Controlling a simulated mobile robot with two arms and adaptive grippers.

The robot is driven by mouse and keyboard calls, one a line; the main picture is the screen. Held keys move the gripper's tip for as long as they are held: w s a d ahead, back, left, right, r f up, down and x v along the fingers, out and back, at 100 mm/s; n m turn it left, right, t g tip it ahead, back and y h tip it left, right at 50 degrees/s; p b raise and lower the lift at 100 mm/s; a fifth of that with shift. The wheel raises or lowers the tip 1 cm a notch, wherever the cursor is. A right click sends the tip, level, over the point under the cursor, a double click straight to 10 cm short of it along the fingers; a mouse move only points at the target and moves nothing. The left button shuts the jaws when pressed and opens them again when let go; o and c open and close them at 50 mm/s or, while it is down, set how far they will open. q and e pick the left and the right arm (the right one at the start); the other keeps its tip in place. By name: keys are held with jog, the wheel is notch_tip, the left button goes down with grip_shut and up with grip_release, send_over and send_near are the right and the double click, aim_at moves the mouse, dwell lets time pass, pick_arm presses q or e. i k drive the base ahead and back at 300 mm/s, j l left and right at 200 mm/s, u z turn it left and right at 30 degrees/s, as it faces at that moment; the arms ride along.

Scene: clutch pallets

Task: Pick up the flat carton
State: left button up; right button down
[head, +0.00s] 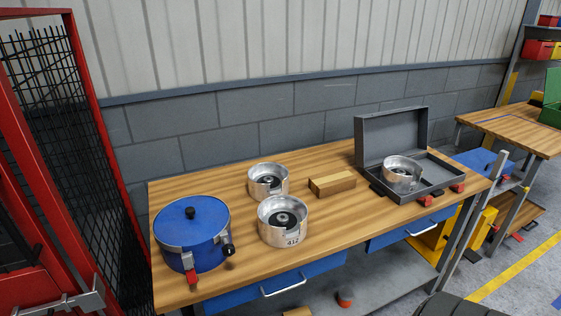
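A small, low, oblong brown carton (333,184) lies on the wooden workbench (215,286), near the middle of its top. It is the only thing on the bench that looks like a flat carton. It lies between two open metal cups and an open grey case, with bare wood around it. Neither of my grippers shows in the head view.
A silver cup (268,193) and a nearer cup marked 412 (284,235) stand left of the carton. A blue lidded pot (193,250) stands at the left end. The grey case (392,142) holds another cup (402,182). A red mesh cage (75,90) borders the left.

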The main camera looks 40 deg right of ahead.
aim_at(324, 185)
jog(key=i+z, duration=0.4)
jog(key=i+j+z, duration=0.25)
jog(key=z, duration=0.2)
jog(key=i, duration=0.1)
